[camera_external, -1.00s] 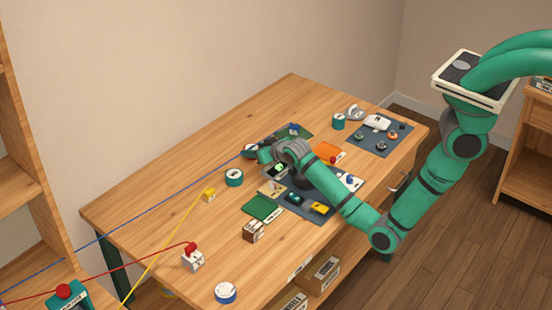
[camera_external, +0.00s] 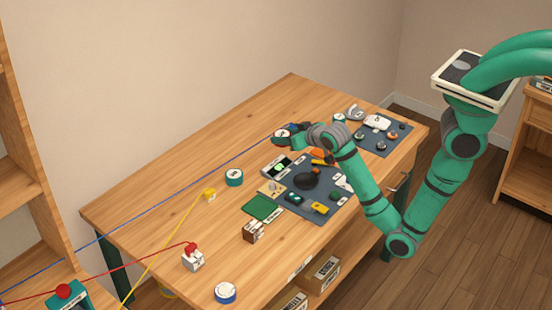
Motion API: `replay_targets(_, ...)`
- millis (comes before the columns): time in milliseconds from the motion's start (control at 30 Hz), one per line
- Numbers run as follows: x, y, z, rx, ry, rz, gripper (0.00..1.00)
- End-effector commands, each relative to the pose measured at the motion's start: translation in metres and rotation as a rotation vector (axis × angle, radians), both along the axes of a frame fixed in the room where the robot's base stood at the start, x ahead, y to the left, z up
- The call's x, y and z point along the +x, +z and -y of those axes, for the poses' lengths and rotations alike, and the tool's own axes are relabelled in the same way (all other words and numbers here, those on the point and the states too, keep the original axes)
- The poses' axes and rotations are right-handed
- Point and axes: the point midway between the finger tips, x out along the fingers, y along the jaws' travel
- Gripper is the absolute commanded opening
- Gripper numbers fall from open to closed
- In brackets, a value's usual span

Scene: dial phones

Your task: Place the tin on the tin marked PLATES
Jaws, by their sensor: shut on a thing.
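My gripper (camera_external: 284,139) is over the far middle of the table, shut on a small round tin (camera_external: 281,133) with a pale top. The fingers hide part of this tin, and I cannot tell its height above the table. A teal tin with a white top (camera_external: 234,177) stands on the table to the left of my gripper. Another teal tin (camera_external: 338,118) stands to the right, near the far mat. A blue tin with a white top (camera_external: 225,293) stands at the near edge. The markings are too small to read, so I cannot tell which says PLATES.
A dark mat (camera_external: 335,208) with small parts lies mid-table, with a green board (camera_external: 262,208) beside it. Another mat (camera_external: 372,146) with parts lies at right. The table's far left is clear.

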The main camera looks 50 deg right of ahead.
Motion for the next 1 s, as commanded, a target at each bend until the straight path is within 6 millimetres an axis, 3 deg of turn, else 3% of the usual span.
replay_targets(233,-0.005,0.002,0.005,-0.001,-0.012,-0.001,0.21)
replay_targets(367,-0.007,0.007,0.031,-0.004,-0.077,-0.001,0.21)
replay_targets(567,-0.024,0.021,0.111,-0.012,-0.286,-0.005,0.21)
replay_targets(800,-0.066,0.04,0.209,-0.009,-0.571,-0.004,0.21)
replay_targets(1000,-0.102,0.05,0.261,-0.003,-0.746,-0.002,0.21)
